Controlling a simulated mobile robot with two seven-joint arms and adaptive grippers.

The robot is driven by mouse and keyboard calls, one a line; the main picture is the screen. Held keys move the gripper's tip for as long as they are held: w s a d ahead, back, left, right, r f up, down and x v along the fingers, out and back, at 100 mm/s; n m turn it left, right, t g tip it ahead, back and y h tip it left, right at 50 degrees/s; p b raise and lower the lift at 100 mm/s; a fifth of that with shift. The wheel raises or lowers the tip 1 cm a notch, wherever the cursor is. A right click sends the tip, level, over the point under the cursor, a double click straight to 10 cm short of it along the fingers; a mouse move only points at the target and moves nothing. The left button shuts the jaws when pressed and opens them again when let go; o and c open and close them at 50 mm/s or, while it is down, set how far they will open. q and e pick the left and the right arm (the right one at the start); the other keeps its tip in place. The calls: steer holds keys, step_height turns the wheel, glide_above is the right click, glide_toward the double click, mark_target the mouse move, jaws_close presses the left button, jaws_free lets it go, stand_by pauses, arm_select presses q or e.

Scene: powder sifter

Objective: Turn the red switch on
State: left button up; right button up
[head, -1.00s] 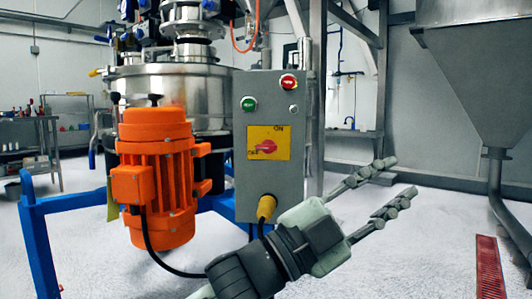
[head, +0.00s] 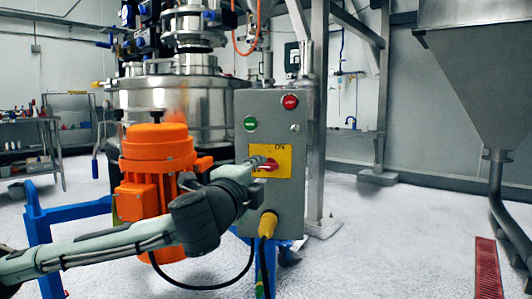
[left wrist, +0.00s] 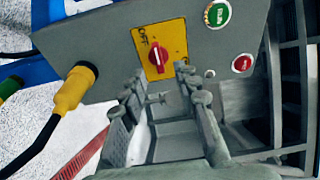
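The red switch (head: 270,166) sits on a yellow plate (head: 285,160) on the front of a grey control box (head: 288,205). My left gripper (head: 261,162) is at the plate in the head view and covers part of the switch. In the left wrist view, the red switch handle (left wrist: 157,57) is seen just beyond the left gripper's fingertips (left wrist: 157,78), roughly in line with the gap between them. The fingers are apart, with nothing held. The OFF label (left wrist: 142,35) shows near one end of the handle. Contact cannot be told. My right gripper is not in view.
A green button (head: 250,124) and a red button (head: 290,102) are above the switch. A yellow cable plug (head: 268,224) is below it. An orange motor (head: 150,160) stands left of the box, partly behind my left arm.

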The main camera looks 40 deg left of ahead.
mark_target(268, 167)
arm_select(q)
steer(key=x, duration=0.4)
steer(key=shift+f+p, duration=0.15)
steer(key=shift+p, duration=0.15)
steer(key=shift+x, duration=0.8)
jaws_close()
